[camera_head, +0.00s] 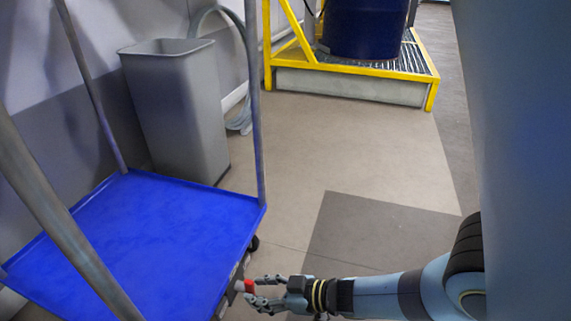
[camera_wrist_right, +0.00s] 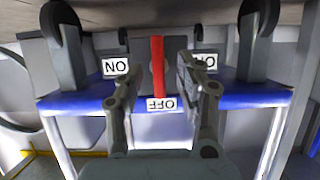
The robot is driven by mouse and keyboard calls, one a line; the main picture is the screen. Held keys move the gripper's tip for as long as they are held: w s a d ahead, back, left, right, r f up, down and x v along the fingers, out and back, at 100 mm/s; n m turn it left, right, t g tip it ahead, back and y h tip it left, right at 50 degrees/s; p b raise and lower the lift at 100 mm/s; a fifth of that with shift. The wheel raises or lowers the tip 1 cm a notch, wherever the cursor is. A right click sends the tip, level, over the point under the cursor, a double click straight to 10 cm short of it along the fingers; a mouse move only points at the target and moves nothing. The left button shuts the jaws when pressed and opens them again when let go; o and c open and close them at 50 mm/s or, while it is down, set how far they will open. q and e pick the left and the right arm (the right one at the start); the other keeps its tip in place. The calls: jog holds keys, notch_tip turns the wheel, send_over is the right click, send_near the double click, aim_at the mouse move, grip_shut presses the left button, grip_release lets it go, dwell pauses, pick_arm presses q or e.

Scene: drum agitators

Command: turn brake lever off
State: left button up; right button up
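The red brake lever (camera_wrist_right: 158,65) stands upright in the wrist view, between the two fingers of my right gripper (camera_wrist_right: 158,82). An OFF label (camera_wrist_right: 162,104), upside down, is at its lower end; ON labels (camera_wrist_right: 116,66) (camera_wrist_right: 204,61) are on both sides. The fingers are apart, with gaps to the lever. In the head view the red lever (camera_head: 249,286) shows small at the right edge of the blue cart (camera_head: 160,235), at the fingertips of my right gripper (camera_head: 258,291). My left gripper is out of view.
A grey bin (camera_head: 175,105) stands behind the cart by the wall. The cart's grey posts (camera_head: 255,100) rise around its deck. A yellow-framed platform (camera_head: 350,85) with a dark blue drum (camera_head: 365,28) is at the back. The floor between is clear.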

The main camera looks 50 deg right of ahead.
jog(key=v, duration=0.8)
jog(key=shift+s, duration=0.35)
jog(key=shift+d+r, duration=0.1)
